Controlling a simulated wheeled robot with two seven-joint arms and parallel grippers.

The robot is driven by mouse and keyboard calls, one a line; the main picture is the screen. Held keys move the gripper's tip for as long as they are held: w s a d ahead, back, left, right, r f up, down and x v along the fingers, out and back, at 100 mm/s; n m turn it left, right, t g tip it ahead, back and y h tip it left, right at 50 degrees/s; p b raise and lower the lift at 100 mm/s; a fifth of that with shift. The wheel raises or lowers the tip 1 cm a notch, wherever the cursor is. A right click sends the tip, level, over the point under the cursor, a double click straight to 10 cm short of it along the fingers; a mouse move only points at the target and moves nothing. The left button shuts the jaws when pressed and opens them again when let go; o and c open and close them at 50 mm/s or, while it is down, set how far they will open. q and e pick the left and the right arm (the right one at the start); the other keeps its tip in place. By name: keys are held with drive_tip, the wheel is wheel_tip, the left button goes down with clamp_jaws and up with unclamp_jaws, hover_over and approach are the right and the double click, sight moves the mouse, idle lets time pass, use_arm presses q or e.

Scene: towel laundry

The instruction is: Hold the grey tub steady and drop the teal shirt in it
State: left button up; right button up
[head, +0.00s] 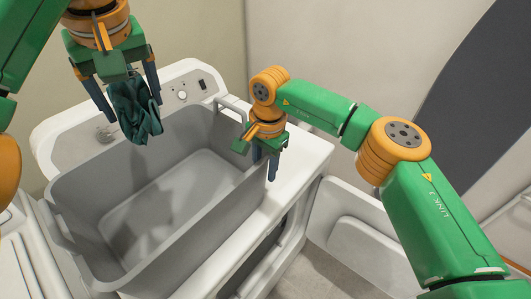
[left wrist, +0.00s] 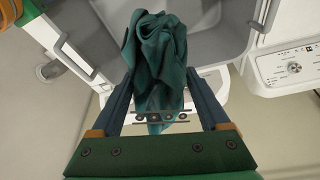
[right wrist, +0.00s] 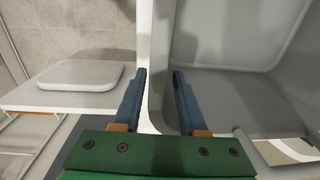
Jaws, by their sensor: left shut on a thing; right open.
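The teal shirt (head: 136,108) hangs crumpled between the fingers of my left gripper (head: 131,106), above the far left part of the grey tub (head: 190,231). The shirt also fills the middle of the left wrist view (left wrist: 156,50), with the fingers shut on it. The tub is open-topped and its visible inside is empty. My right gripper (head: 264,168) is open at the tub's right side. In the right wrist view its fingers (right wrist: 160,76) stand on either side of the tub's wall, apart from each other; contact cannot be told.
The tub stands on a white machine (head: 307,152) with a knob panel (head: 182,94) behind it. An open white door (head: 365,249) is at the lower right. A wall is close behind the machine. Floor (head: 300,272) shows at the bottom.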

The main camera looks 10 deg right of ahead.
clamp_jaws()
idle(1.5)
